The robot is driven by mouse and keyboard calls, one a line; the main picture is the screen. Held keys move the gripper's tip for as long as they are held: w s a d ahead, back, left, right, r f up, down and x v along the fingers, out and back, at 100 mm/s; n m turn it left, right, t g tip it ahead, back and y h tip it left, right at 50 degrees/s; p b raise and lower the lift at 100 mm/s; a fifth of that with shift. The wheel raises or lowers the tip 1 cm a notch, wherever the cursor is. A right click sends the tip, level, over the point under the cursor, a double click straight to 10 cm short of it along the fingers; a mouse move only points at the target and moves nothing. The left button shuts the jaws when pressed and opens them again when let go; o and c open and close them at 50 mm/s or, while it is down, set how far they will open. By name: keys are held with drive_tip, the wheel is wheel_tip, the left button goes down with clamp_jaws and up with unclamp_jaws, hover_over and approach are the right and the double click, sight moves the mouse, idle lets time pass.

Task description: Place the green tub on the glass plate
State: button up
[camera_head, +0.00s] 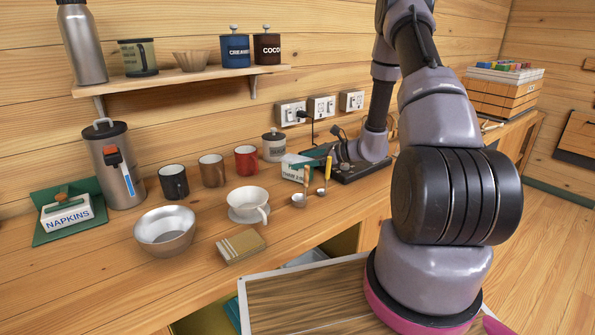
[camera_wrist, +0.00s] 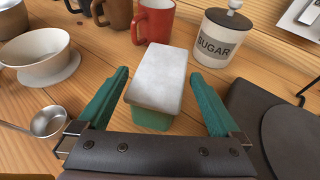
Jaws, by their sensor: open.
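The green tub (camera_wrist: 152,118) is a small green box with a pale, frosted-looking top. In the wrist view it stands between the two teal fingers of my open gripper (camera_wrist: 161,75), with a gap on each side. I cannot make out a glass plate for certain; a dark appliance with a round top (camera_wrist: 298,140) lies right of the gripper.
A sugar jar (camera_wrist: 222,38) and a red mug (camera_wrist: 153,20) stand just behind the tub. A white cup (camera_wrist: 38,55) on a saucer and a metal scoop (camera_wrist: 48,122) are left. A metal bowl (camera_head: 165,231) and a tan folded item (camera_head: 240,246) are farther left.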

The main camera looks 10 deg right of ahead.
drive_tip(key=shift+w+a+f, duration=0.1)
drive_tip(key=shift+w+a, duration=0.1)
clamp_jaws()
drive_tip(key=d+r+m+t+h, duration=0.1)
drive_tip(key=r+m+t+h, duration=0.1)
drive_tip(key=r, duration=0.6)
drive_tip(key=s+d+r+m+t+h, duration=0.1)
drive_tip(key=d+r+m+t+h, duration=0.1)
drive_tip(key=r+m+h, duration=0.3)
wheel_tip(320, 180, up, 3)
drive_tip(key=shift+d+r+m+t+h, duration=0.1)
drive_tip(key=shift+d+m+t+h, duration=0.25)
drive_tip(key=shift+t, duration=0.45)
drive_tip(key=shift+a, duration=0.15)
idle(0.5)
